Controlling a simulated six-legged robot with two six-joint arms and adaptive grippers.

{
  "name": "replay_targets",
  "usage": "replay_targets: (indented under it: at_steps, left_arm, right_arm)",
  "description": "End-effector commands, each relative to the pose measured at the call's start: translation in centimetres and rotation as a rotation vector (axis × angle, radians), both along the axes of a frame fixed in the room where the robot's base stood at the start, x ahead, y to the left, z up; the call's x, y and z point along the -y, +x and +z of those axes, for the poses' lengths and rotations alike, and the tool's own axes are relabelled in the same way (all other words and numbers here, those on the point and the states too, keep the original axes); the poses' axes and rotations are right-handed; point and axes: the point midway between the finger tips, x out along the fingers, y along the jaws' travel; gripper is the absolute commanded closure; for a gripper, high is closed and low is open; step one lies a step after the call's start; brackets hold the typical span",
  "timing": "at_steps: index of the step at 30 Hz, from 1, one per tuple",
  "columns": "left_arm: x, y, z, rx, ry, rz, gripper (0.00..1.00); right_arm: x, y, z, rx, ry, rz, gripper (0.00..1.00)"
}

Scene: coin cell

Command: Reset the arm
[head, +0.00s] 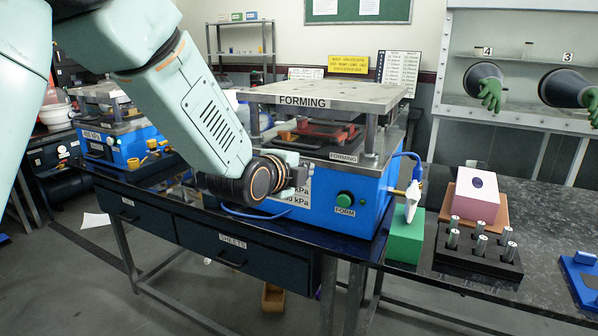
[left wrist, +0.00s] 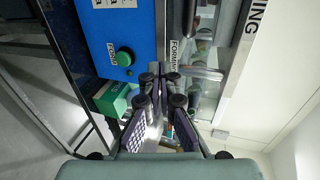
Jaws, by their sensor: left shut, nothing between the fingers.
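My left arm comes in from the upper left in the head view. Its gripper (head: 297,178) is in front of the forming press, near the press's blue front, and parts of its fingers are hard to make out there. In the left wrist view the gripper (left wrist: 160,78) shows its fingers together and empty, pointing toward the press. The forming press (head: 335,100) has a grey top plate and a blue base with a green button (head: 345,199); the button also shows in the left wrist view (left wrist: 123,58). My right gripper is not in view.
A green block (head: 406,238) with a white-tipped tool, a black rack (head: 478,262) of metal cylinders and a pink box (head: 476,194) stand right of the press. A second press (head: 120,125) is at the left. A glovebox (head: 520,70) is behind. Dark counter shows at right.

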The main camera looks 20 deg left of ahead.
Motion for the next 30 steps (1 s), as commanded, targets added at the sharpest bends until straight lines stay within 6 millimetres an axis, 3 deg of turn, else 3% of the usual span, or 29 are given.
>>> replay_targets:
  at_steps: [6,13,20,23,26,30]
  left_arm:
    - [-0.2,-1.8,0.6,0.001,-0.002,0.002,1.0]
    - [-0.3,-2.1,0.6,-0.003,-0.031,0.011,1.0]
    - [-0.3,-2.9,-0.4,-0.058,-0.392,0.139,1.0]
    - [-0.3,-4.1,-2.7,-0.122,-0.593,0.23,1.0]
    - [-0.2,-6.1,-7.5,-0.221,-0.782,0.346,1.0]
    - [0.0,-10.3,-15.9,-0.379,-1.001,0.552,1.0]
  right_arm:
    - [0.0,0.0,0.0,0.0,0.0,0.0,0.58]
    - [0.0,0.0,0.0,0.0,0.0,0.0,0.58]
    - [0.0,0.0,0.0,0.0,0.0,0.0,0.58]
    - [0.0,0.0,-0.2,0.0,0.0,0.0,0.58]
    - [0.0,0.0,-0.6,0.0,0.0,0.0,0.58]
    - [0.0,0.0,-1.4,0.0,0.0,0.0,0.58]
